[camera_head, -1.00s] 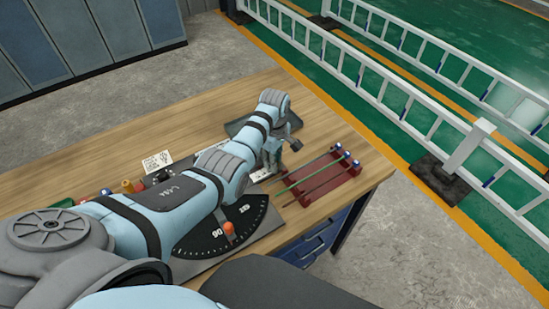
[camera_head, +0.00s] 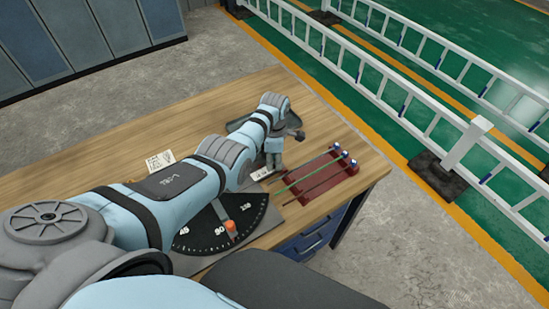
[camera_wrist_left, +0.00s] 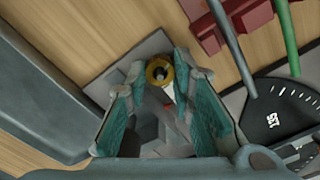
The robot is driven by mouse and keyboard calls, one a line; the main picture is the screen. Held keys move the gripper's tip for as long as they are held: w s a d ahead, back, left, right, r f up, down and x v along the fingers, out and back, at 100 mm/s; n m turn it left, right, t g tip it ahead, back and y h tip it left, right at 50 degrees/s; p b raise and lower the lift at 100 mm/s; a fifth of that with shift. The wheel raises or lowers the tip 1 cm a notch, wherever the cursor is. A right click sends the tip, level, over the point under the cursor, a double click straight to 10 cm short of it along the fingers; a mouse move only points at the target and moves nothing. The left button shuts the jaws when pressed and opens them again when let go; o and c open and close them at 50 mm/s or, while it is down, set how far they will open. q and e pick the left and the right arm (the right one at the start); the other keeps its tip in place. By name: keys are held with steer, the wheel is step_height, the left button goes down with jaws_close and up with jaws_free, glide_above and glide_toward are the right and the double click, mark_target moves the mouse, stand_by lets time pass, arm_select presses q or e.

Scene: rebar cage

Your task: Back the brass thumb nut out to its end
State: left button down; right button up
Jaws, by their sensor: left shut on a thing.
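The brass thumb nut (camera_wrist_left: 158,69) shows in the left wrist view as a gold ring with a dark centre, above a grey plate. My left gripper (camera_wrist_left: 160,80) has its teal-padded fingers on either side of the nut and is shut on it. A pale rod with a red mark lies below the nut, between the fingers. In the head view my left gripper (camera_head: 274,158) points down at the bench, and the nut is hidden there. My right gripper is in neither view.
A red rack (camera_head: 325,178) with green and dark rods stands right of the gripper on the wooden bench (camera_head: 215,108). A black dial plate (camera_head: 250,222) with an orange knob (camera_head: 230,225) lies in front.

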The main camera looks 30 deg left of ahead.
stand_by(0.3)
arm_select(q)
steer(key=c, duration=1.4)
jaws_free()
